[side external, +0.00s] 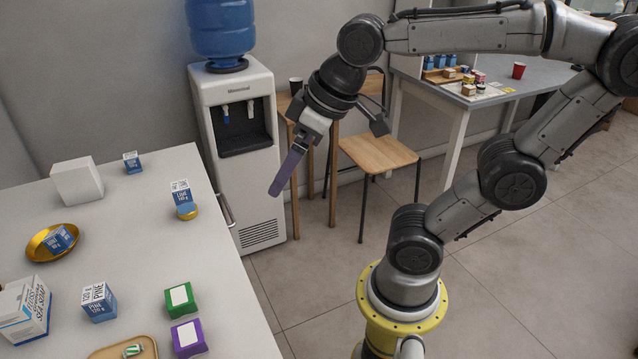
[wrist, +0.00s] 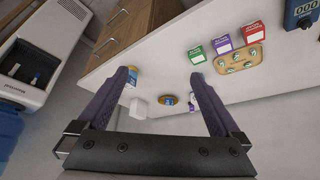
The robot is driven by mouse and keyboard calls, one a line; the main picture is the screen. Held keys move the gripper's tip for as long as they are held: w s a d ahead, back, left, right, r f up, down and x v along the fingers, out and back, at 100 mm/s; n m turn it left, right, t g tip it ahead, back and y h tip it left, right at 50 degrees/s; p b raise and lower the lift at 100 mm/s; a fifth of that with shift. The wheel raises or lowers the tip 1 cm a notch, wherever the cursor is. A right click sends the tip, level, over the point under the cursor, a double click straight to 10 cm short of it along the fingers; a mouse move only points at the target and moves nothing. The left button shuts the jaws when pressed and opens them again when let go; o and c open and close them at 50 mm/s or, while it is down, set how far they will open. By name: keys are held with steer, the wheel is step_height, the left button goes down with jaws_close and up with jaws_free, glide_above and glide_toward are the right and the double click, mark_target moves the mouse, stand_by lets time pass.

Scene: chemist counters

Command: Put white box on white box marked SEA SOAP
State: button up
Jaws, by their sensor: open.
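A plain white box (side external: 77,181) stands on the white counter (side external: 150,240) at the back left; it also shows small in the wrist view (wrist: 138,108). A larger white box with blue lettering (side external: 25,310) stands at the lower left edge of the side view; its print is too small to read surely as SEA SOAP. In the wrist view a white box, perhaps the same one (wrist: 193,103), is partly hidden by a finger. My gripper (wrist: 161,75) is open and empty, with purple fingers. In the side view it hangs in the air right of the counter, apart from both boxes.
A gold bowl (side external: 35,246) with a blue box lies between the white boxes. Several small boxes stand nearby, including green (side external: 179,301) and purple (side external: 189,338), beside a wooden tray (side external: 105,352). A water cooler (side external: 238,150) and stool (side external: 378,152) stand behind.

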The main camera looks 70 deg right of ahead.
steer(key=s+d+f+m, duration=0.1)
steer(key=s+f, duration=0.2)
steer(key=s, duration=0.1)
steer(key=shift+s+f, duration=0.35)
steer(key=shift+s, duration=0.05)
steer(key=shift+d, duration=0.1)
stand_by(0.8)
